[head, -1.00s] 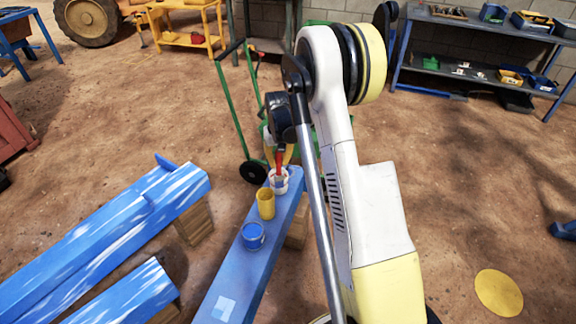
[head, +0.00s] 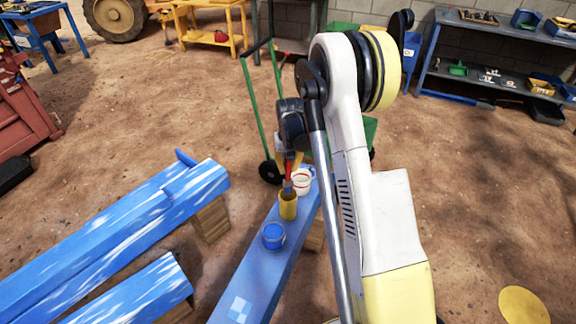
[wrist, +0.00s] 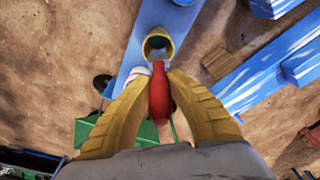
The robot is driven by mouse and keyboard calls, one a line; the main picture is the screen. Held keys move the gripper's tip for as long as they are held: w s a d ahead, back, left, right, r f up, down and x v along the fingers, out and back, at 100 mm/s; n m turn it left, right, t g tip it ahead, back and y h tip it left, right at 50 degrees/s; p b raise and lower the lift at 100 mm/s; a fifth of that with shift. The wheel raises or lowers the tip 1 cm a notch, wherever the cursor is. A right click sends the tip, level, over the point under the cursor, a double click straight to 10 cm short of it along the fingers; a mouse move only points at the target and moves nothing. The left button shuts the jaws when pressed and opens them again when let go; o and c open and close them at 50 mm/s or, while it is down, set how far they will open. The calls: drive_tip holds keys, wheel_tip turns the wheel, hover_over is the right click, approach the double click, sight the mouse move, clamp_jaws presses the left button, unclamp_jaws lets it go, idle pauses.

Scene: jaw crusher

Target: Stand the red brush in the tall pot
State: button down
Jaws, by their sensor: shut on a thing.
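My gripper (head: 289,163) is shut on the red brush (wrist: 160,92), whose handle is between the yellow fingers in the wrist view. The brush (head: 288,171) hangs head down in the head view. Its pale head is at the mouth of the yellow pot (head: 288,208), which looks the tallest; I cannot tell how far inside it is. In the wrist view the head overlaps the opening of the yellow pot (wrist: 168,38). The white pot (head: 303,184) stands just behind, and a blue pot (head: 273,237) stands in front.
The pots stand in a row on a narrow blue beam (head: 245,285). Other blue-painted beams (head: 110,240) lie to the left on wooden blocks. A green hand truck (head: 255,110) stands behind. Open dirt ground lies to the right of my arm.

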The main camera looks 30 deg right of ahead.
sight(288, 185)
wheel_tip(288, 185, down, 5)
drive_tip(key=b, duration=0.2)
drive_tip(key=shift+r+b, duration=0.2)
drive_tip(key=shift+b, duration=0.1)
drive_tip(key=shift+f, duration=2.5)
drive_tip(key=c, duration=1.3)
unclamp_jaws()
drive_tip(key=shift+c, duration=0.2)
drive_tip(key=shift+r, duration=0.1)
drive_tip(key=r, duration=0.4)
drive_tip(key=s+r, duration=0.1)
drive_tip(key=r, duration=0.6)
drive_tip(key=shift+s+a+r, duration=0.2)
drive_tip(key=shift+r, duration=0.2)
